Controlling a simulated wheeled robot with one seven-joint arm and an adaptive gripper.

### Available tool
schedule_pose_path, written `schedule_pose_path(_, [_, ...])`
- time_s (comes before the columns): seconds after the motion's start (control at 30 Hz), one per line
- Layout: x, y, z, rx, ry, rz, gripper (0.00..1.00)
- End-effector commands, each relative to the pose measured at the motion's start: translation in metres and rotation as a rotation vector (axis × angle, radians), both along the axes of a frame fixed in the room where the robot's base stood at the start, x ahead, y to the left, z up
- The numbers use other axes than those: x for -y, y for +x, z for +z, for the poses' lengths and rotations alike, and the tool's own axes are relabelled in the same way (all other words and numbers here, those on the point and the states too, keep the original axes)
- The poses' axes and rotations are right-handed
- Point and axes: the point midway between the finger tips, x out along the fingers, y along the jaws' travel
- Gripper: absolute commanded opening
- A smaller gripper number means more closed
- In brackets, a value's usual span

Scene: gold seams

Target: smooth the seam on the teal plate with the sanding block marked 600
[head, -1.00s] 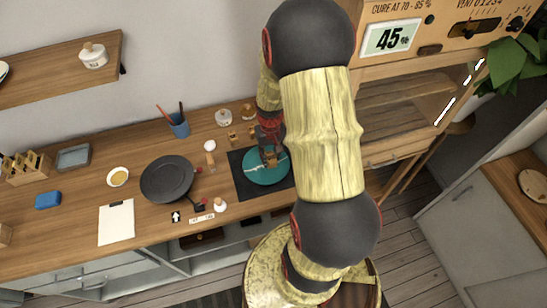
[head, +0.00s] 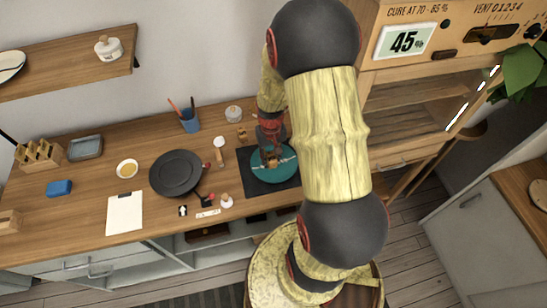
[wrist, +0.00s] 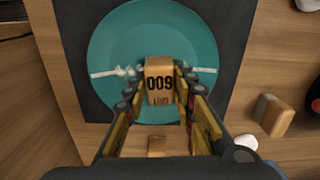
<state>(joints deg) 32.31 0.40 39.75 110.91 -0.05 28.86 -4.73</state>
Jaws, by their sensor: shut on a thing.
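The teal plate (wrist: 115,35) lies on a dark mat; it also shows in the head view (head: 280,175). A pale, crusty seam (wrist: 112,72) runs across it, with its middle hidden behind the block. My gripper (wrist: 160,95) is shut on the sanding block (wrist: 160,84), an orange-tan block whose number appears upside down, reading 600 when turned. The block is over the middle of the seam; I cannot tell whether it touches the plate. In the head view my gripper (head: 272,156) is over the plate.
The dark mat (wrist: 237,45) lies on the wooden worktop. Another tan block (wrist: 273,116) stands right of the mat. The wooden cabinet is at the right.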

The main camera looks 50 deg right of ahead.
Motion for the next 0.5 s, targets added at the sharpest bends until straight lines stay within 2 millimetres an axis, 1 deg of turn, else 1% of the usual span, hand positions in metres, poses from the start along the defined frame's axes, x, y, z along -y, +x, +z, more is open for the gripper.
schedule_pose_path(0.23, [-0.014,-0.003,0.001,-0.004,0.002,0.001,0.06])
schedule_pose_path(0.37, [-0.016,-0.003,0.001,-0.003,0.001,0.000,0.06])
schedule_pose_path(0.5, [-0.018,0.002,0.000,-0.002,0.001,0.002,0.06])
